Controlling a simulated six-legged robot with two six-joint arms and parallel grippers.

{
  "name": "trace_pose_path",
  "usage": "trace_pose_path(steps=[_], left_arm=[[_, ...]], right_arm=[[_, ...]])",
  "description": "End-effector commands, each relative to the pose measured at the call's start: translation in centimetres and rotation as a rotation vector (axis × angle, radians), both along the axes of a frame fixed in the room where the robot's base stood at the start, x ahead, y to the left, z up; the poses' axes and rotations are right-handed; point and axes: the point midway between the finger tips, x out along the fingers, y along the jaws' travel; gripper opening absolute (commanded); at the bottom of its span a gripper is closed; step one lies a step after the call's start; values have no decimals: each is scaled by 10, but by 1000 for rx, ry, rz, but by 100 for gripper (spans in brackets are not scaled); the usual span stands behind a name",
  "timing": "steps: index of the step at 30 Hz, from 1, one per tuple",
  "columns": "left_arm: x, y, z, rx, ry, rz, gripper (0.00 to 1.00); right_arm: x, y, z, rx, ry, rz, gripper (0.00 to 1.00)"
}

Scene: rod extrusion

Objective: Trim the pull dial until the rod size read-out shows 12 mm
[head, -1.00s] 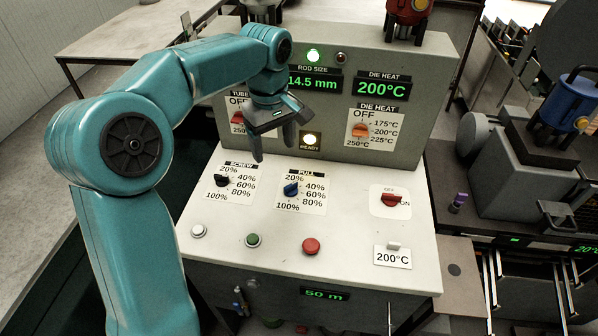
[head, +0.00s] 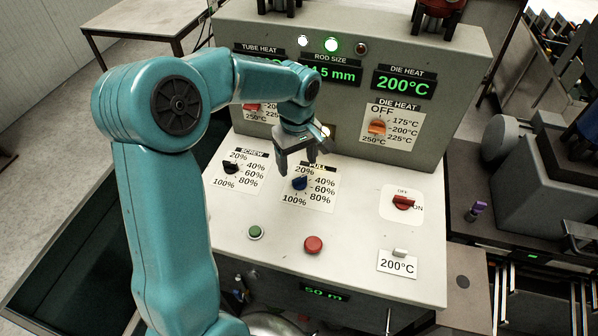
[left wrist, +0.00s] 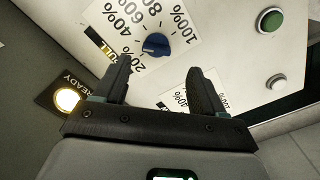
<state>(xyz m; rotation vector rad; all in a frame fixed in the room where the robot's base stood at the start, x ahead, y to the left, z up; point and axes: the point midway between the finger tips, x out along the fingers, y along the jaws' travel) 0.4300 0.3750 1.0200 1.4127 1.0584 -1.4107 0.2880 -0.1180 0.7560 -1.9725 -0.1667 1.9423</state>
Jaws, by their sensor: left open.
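The blue pull dial (head: 299,183) sits on the sloped white panel, on a label marked 20% to 100%. It also shows in the left wrist view (left wrist: 156,45), beyond my fingertips. The rod size read-out (head: 337,75) glows green; its first digit is hidden by my arm and the rest reads "4.5 mm". My left gripper (head: 297,165) is open and empty, just above the pull dial and apart from it. Its two fingers (left wrist: 160,85) show in the left wrist view, with the dial ahead between them. My right gripper is not in view.
The black screw dial (head: 231,167) is left of the pull dial. A green button (head: 255,232), a red button (head: 313,244) and a red switch (head: 403,202) are on the panel. The orange die heat dial (head: 377,127) is on the upright face.

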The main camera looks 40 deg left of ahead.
Motion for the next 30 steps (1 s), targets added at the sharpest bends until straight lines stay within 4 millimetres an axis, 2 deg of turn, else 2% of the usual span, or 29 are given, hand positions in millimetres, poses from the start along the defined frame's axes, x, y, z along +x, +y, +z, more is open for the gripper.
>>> trace_pose_path(steps=[3,9,20,25,26,30], left_arm=[[0,-1,-25,-1,6,-2,70],[3,-1,-51,0,2,-2,70],[5,-1,-57,0,0,-1,70],[5,-1,-57,1,0,-1,18],[5,-1,-57,1,0,-1,14],[5,0,-57,1,1,-4,14]], right_arm=[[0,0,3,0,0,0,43],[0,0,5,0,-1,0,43],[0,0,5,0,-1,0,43],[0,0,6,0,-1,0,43],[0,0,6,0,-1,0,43],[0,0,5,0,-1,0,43]])
